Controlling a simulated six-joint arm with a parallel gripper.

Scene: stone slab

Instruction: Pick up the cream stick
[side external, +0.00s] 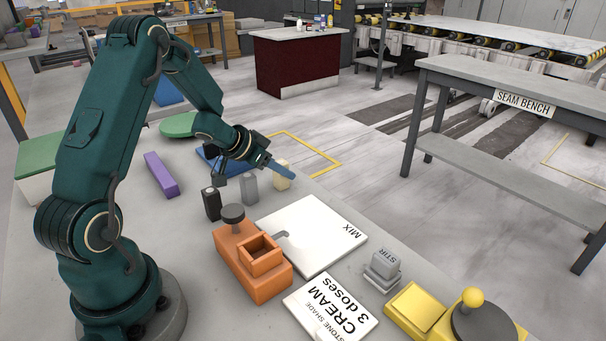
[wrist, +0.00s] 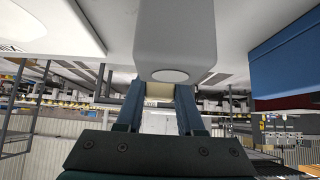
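The cream stick (side external: 283,183) is a small pale block, upright at the far end of a row of short sticks on the slab. My gripper (side external: 284,169) is tilted low, with its blue fingers at this stick, the near finger covering part of it. I cannot tell whether the stick's base is clear of the slab.
A grey stick (side external: 249,188) and a black stick (side external: 211,204) stand close by; the grey one looms in the wrist view (wrist: 176,35). A blue block (side external: 212,160) lies behind my wrist. A white MIX board (side external: 318,240), an orange holder (side external: 262,277) and a CREAM card (side external: 308,300) are nearer.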

